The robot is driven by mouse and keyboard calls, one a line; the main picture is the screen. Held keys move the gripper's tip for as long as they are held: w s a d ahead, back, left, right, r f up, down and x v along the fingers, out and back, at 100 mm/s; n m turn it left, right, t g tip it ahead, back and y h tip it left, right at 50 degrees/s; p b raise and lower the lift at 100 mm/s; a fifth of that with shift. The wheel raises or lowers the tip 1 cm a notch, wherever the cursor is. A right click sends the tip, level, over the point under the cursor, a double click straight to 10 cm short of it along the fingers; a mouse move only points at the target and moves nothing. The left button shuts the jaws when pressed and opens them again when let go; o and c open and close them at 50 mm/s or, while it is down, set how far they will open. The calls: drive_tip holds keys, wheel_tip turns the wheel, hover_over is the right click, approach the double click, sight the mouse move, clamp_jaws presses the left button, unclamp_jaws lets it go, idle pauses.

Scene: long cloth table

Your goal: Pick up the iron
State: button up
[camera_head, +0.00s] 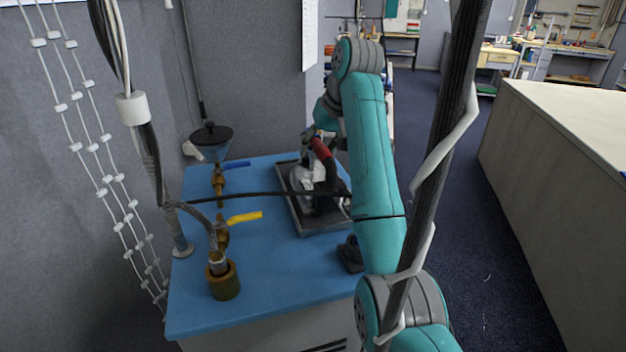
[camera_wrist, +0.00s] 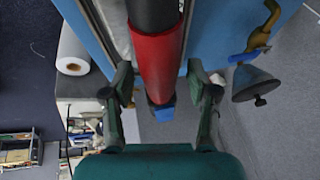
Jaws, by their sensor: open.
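The iron (camera_head: 306,178) sits on a dark tray (camera_head: 328,226) on the blue table, with its red and black handle facing up. In the wrist view the red handle section (camera_wrist: 158,60) runs between my two fingers, with a blue piece at its end. My gripper (camera_wrist: 160,78) is open, with one finger on each side of the handle and visible gaps to both. In the head view my gripper (camera_head: 312,135) is at the handle and partly hidden by my arm. The right part of the iron is also hidden by my arm.
The blue table (camera_head: 270,285) carries brass pipework with a yellow valve lever (camera_head: 244,217) and a blue valve lever (camera_head: 237,165), left of the tray. A dark funnel (camera_head: 211,135) stands behind them. A black cable crosses toward the iron. A long counter (camera_head: 560,170) stands at right.

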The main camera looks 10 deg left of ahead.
drive_tip(key=shift+w+f, duration=0.1)
drive_tip(key=shift+f, duration=0.1)
drive_tip(key=shift+a, duration=0.1)
clamp_jaws()
drive_tip(key=shift+r, duration=0.2)
